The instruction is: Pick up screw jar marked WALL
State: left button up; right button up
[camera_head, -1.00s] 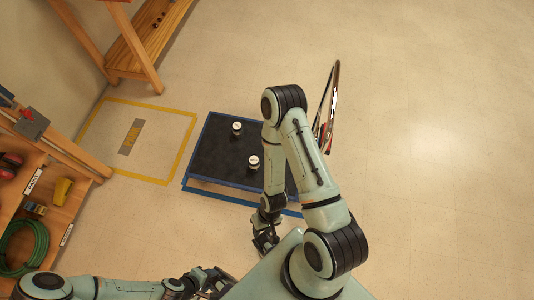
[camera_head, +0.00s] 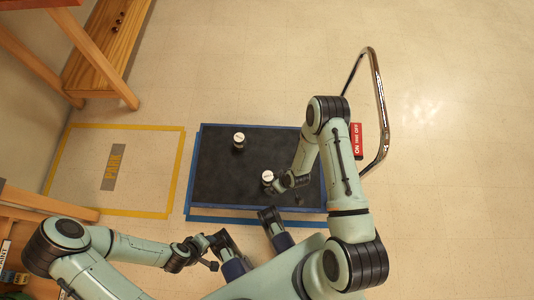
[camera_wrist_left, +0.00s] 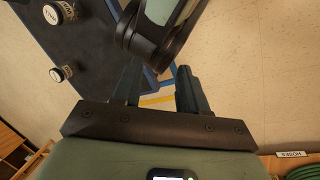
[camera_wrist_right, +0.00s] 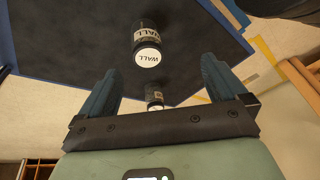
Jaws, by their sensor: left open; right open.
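Two dark jars with white lids stand on a dark platform (camera_head: 215,190). The front jar (camera_head: 268,177) shows large in the right wrist view, where its lid and label (camera_wrist_right: 147,45) read WALL. The other jar (camera_head: 239,141) stands farther back-left; it also shows in the right wrist view (camera_wrist_right: 154,95), its lettering too small to read surely. My right gripper (camera_wrist_right: 162,65) is open and empty, close to the WALL jar, which appears ahead between its fingers. My left gripper (camera_wrist_left: 158,68) is open and empty in front of the platform; both jars show left of it in that view.
A chrome handle (camera_head: 379,100) with a red sign (camera_head: 357,140) rises at the platform's right. A yellow-taped PARK area (camera_head: 113,168) lies on the floor to the left. A wooden bench (camera_head: 105,45) stands back left. The floor at right is clear.

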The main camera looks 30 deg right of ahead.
jog(key=n+b, duration=0.2)
send_near(271, 178)
notch_tip(271, 178, down, 2)
jog(key=shift+t, duration=0.5)
jog(key=b+x, duration=0.1)
jog(key=x, duration=0.3)
jog(key=b+x, duration=0.1)
jog(key=x, duration=0.3)
jog(key=shift+s+a+b, duration=0.1)
jog(key=shift+a+b, duration=0.15)
jog(key=shift+b, duration=0.1)
jog(key=b+x, duration=0.1)
jog(key=x, duration=0.1)
jog(key=shift+f, duration=0.3)
jog(key=shift+b+x, duration=0.5)
jog(key=shift+x, duration=0.45)
jog(key=shift+f, duration=0.15)
pick_arm(q)
jog(key=w+a+f, duration=0.2)
jog(key=f, duration=0.3)
jog(key=w+a+f+t+y, duration=0.1)
jog(key=f, duration=0.3)
jog(key=shift+w+a+f+n, duration=0.4)
pick_arm(e)
jog(key=shift+c, duration=0.4)
jog(key=c, duration=1.3)
jog(key=shift+o, duration=0.2)
